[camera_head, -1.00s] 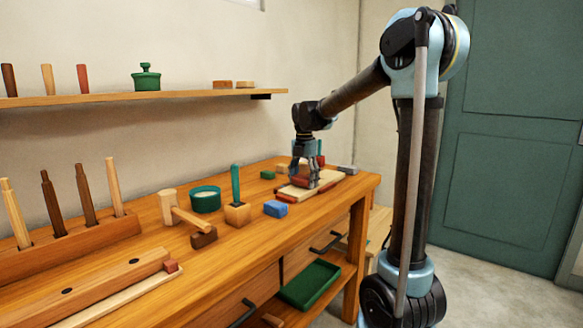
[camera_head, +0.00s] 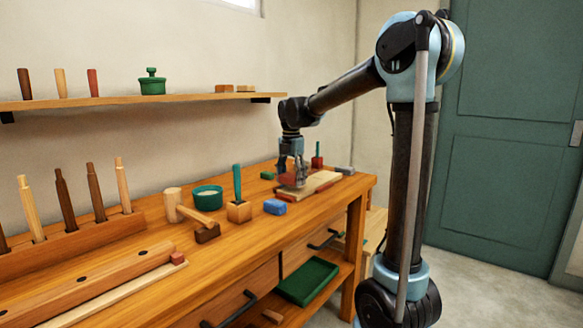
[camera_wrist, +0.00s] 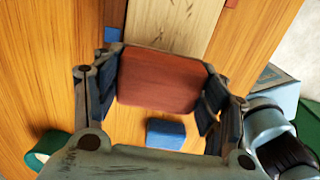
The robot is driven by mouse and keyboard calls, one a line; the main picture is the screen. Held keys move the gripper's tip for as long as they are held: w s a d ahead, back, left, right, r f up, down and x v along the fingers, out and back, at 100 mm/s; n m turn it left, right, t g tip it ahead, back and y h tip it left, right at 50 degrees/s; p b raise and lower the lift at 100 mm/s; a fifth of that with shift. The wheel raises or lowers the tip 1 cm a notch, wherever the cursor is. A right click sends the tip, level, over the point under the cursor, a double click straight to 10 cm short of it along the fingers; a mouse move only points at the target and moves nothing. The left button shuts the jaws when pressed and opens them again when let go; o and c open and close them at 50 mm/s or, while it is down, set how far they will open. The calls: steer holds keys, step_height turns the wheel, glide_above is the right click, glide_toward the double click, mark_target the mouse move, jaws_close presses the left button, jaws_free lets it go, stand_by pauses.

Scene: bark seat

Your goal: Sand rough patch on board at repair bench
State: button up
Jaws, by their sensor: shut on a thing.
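A pale board (camera_head: 322,182) lies flat on the far right part of the wooden bench, with a red-brown strip (camera_head: 284,198) along its near edge. My gripper (camera_head: 291,180) points down over the left part of the board. It is shut on a red-brown block, which fills the space between the fingers in the wrist view (camera_wrist: 162,78). Part of the pale board (camera_wrist: 175,22) shows beyond the block. I cannot tell whether the block touches the board.
A blue block (camera_head: 275,207) lies left of the board; it also shows in the wrist view (camera_wrist: 166,133). A wooden block with a green handle (camera_head: 239,211), a mallet (camera_head: 190,212) and a green bowl (camera_head: 207,197) stand farther left. A red block with a green handle (camera_head: 317,161) stands behind the board.

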mark_target(291, 175)
steer(key=shift+r, duration=2.6)
